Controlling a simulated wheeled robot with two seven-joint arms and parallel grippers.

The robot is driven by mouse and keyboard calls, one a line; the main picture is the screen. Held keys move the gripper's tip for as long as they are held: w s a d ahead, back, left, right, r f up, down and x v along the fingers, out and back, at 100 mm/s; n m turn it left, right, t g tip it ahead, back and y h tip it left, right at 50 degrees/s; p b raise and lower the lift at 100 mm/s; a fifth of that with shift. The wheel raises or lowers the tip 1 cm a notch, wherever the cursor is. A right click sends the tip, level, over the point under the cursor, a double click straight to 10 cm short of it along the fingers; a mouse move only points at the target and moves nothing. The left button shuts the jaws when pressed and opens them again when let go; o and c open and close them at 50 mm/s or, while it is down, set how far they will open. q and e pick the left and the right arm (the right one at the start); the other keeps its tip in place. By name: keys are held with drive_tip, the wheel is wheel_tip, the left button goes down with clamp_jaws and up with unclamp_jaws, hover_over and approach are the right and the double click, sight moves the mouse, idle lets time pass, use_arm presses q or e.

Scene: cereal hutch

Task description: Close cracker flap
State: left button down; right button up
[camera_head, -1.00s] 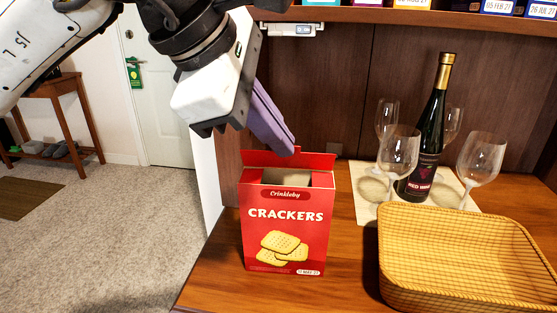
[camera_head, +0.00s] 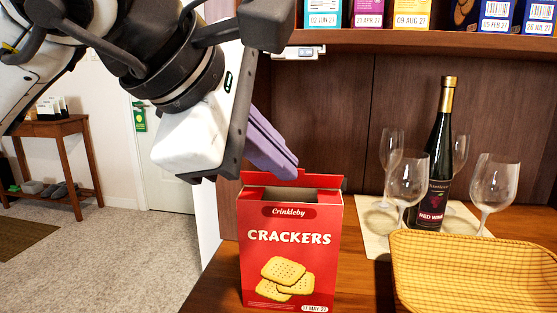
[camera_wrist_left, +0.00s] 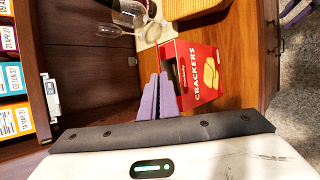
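The red cracker box (camera_head: 288,242) stands upright on the wooden counter, its front facing me. Its top is open, with a red flap (camera_head: 325,181) standing up at the back and the opening in front of it. It also shows in the left wrist view (camera_wrist_left: 203,71). My left gripper (camera_head: 286,170) reaches in from the upper left, its purple fingers together and nothing seen between them. Its fingertips (camera_wrist_left: 159,78) are at the box's top, by the raised flap; I cannot tell whether they touch. My right gripper is not in view.
A wine bottle (camera_head: 433,165) and several wine glasses (camera_head: 407,180) stand on a light mat to the right. A yellow woven basket (camera_head: 475,270) sits at the front right. A shelf with boxes (camera_head: 412,15) hangs above. The counter's left edge is close to the box.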

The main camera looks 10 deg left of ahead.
use_arm(q)
drive_tip(key=c, duration=2)
unclamp_jaws()
drive_tip(key=p+v, duration=0.2)
drive_tip(key=v, duration=0.8)
drive_tip(key=shift+s+r, duration=0.1)
